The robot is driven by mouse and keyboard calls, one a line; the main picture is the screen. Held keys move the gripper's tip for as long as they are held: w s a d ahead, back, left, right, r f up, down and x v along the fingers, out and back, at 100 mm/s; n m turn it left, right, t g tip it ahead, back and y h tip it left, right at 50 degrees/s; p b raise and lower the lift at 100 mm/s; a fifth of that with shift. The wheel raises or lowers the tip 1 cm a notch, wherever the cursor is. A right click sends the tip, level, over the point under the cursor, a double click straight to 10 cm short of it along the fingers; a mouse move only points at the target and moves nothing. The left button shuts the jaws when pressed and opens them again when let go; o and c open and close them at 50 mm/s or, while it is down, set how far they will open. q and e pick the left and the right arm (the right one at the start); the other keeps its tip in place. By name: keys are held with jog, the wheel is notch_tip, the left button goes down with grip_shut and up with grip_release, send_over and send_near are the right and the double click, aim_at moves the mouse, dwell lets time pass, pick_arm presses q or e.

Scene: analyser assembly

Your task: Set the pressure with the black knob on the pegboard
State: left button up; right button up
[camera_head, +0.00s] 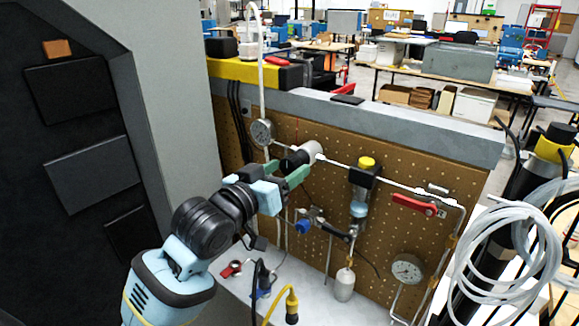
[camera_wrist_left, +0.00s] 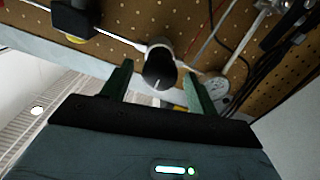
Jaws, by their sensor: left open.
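The black knob (camera_head: 292,161) sits on a white regulator body (camera_head: 311,151) on the pegboard (camera_head: 400,232), in the upper left part of the board. It also shows in the left wrist view as a black knob (camera_wrist_left: 159,70) with a white mark, between the fingers. My left gripper (camera_head: 293,176) is open, with its green fingers to either side of the knob; I cannot tell whether they touch it. In the left wrist view the gripper (camera_wrist_left: 160,86) shows its two fingers apart. A round gauge (camera_head: 262,132) is left of the knob, and another gauge (camera_head: 407,268) is low on the right. My right gripper is not in view.
A yellow-topped black valve (camera_head: 364,173) and a red lever (camera_head: 414,205) are right of the knob. A blue knob (camera_head: 303,227) is below. Coiled clear tubing (camera_head: 508,255) stands at the right. A dark cabinet (camera_head: 75,150) closes off the left side.

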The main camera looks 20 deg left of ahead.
pick_arm(q)
jog(key=shift+x, duration=1.1)
jog(key=shift+c, duration=0.5)
jog(key=c, duration=0.9)
jog(key=shift+m, duration=0.3)
